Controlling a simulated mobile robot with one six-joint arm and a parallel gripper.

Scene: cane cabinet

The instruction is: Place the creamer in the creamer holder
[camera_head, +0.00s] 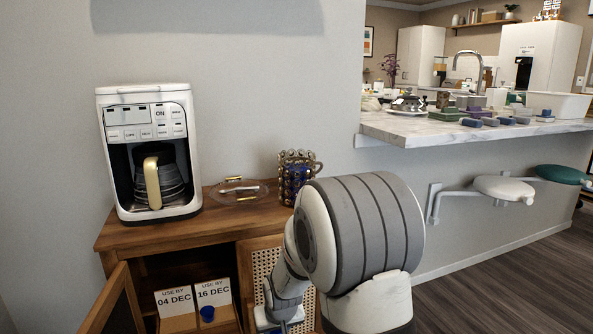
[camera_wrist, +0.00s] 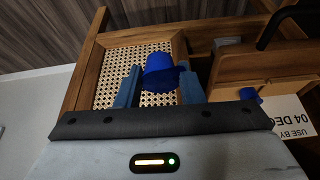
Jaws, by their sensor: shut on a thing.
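My gripper (camera_wrist: 158,87) is shut on a blue creamer (camera_wrist: 160,70), a small cup held between the two blue fingers. In the head view my gripper (camera_head: 280,322) is low in front of the cabinet, and the held creamer cannot be made out. The wooden creamer holder (camera_head: 180,323) is inside the open cabinet, left of my gripper, with cards reading "USE BY 04 DEC" (camera_head: 174,301) and "USE BY 16 DEC" (camera_head: 213,293). Another blue creamer (camera_head: 207,313) is at the 16 DEC section. The holder (camera_wrist: 237,66) and that creamer (camera_wrist: 250,94) also show in the wrist view.
The left cabinet door (camera_head: 118,305) stands open; a cane door (camera_head: 262,262) is behind my arm. A coffee maker (camera_head: 150,150), a clear tray (camera_head: 238,190) and a dark studded container (camera_head: 295,178) stand on the cabinet top (camera_head: 225,221). A marble counter (camera_head: 420,128) is at right.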

